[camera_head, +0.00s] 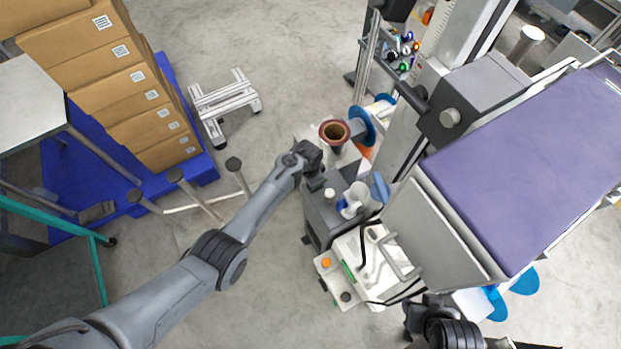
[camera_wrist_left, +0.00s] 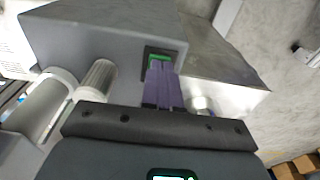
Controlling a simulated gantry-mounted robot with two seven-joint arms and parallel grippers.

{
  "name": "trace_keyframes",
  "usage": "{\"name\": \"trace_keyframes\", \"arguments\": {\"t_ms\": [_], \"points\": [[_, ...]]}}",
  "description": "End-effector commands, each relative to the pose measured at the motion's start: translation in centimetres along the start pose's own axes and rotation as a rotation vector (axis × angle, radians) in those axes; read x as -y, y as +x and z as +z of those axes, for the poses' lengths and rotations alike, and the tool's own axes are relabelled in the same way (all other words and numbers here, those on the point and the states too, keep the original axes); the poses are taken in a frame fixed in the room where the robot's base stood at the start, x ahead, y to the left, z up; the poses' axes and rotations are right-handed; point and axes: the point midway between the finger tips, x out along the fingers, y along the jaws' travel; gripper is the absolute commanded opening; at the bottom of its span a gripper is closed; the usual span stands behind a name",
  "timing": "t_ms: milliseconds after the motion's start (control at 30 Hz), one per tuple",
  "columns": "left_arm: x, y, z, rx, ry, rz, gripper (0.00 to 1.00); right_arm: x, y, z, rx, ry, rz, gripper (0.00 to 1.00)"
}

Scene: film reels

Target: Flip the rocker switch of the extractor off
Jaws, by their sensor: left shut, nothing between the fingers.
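The extractor is a grey box (camera_head: 322,222) just right of the middle in the head view. It fills the upper part of the left wrist view (camera_wrist_left: 100,40). On its face is a rocker switch (camera_wrist_left: 158,57), green in a black frame. My left gripper (camera_wrist_left: 160,66) has its two purple fingers pressed together with nothing between them. Their tips overlap the lower part of the switch in the picture; I cannot tell whether they touch it. In the head view my left wrist hides the switch. A dark part of my right arm shows at the bottom; its fingers cannot be made out.
A brown-rimmed funnel-like vessel (camera_head: 335,132) stands just behind the extractor. A white control box with buttons (camera_head: 350,275) is in front. A machine with a purple top (camera_head: 530,165) blocks the right. Stacked cartons (camera_head: 110,85) stand at left.

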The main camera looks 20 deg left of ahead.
Motion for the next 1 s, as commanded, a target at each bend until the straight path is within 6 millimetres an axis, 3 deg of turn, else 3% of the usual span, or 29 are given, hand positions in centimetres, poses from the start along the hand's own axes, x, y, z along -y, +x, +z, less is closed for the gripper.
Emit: {"name": "trace_keyframes", "arguments": {"t_ms": [33, 233, 600, 800, 1000], "points": [[0.1, -1.5, -0.1, -0.001, 0.002, -0.002, 0.0, -0.1, -1.4, -0.5, 0.0, -0.002, 0.002, 0.43], [0.4, -4.5, 0.1, 0.004, 0.004, -0.006, 0.0, -0.5, -4.6, -1.4, 0.0, -0.01, 0.01, 0.43], [0.4, -11.4, 0.0, 0.0, 0.005, -0.007, 0.0, -0.4, -6.7, -2.2, -0.002, -0.006, 0.005, 0.43], [0.4, -13.2, 0.0, 0.001, 0.007, -0.006, 0.0, -0.3, -7.1, -2.3, -0.002, -0.001, 0.001, 0.43], [0.4, -13.8, 0.0, 0.001, 0.007, -0.007, 0.0, -0.2, -7.1, -2.3, -0.002, 0.002, -0.001, 0.43]]}}
